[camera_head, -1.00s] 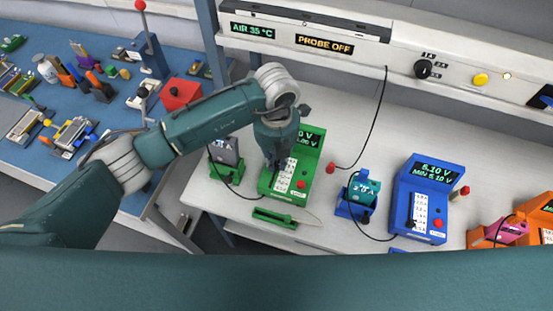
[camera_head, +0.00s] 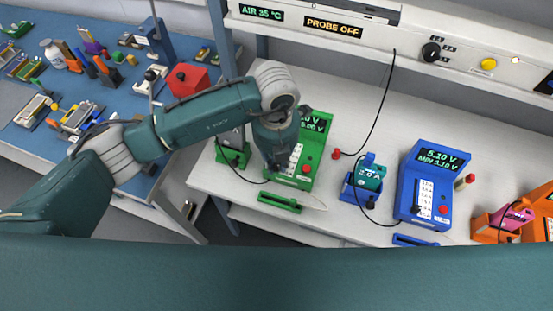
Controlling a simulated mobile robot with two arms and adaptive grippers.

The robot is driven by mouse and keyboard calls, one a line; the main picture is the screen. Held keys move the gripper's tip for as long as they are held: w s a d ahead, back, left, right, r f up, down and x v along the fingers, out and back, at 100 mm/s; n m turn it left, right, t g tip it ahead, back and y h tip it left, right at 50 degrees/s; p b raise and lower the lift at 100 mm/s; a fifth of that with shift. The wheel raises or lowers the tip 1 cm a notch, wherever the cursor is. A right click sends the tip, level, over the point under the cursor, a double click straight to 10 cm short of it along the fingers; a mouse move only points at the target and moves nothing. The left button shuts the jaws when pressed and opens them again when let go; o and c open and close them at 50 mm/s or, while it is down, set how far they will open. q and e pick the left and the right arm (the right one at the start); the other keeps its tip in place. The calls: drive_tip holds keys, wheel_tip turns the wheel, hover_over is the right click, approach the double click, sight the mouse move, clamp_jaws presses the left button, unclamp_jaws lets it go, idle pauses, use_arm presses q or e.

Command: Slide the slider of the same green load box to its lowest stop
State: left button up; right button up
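The green load box (camera_head: 306,167) stands on the white bench. It has a lit display at its top, partly hidden by my arm, a white scale panel and a red button at its lower right. My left gripper (camera_head: 277,165) points down at the left part of its front, over the edge of the scale panel. The gripper hides the box's slider, and I cannot tell whether it touches it. Its fingers are small and dark here, so I cannot tell whether they are open or shut. My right gripper is not in view.
A green cell holder (camera_head: 233,156) stands left of the box, and a green tray (camera_head: 280,201) lies in front. A blue holder with a teal cell (camera_head: 370,177) and a blue load box (camera_head: 430,187) stand to the right. A red probe tip (camera_head: 336,154) lies behind.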

sight(276, 167)
use_arm(q)
drive_tip(key=shift+o, duration=1.1)
drive_tip(key=shift+s+a, duration=0.1)
drive_tip(key=shift+s, duration=0.15)
drive_tip(key=shift+w, duration=0.1)
drive_tip(key=shift+w+r, duration=0.1)
drive_tip(key=shift+r, duration=0.05)
wheel_tip(276, 167, up, 12)
drive_tip(key=shift+f, duration=0.2)
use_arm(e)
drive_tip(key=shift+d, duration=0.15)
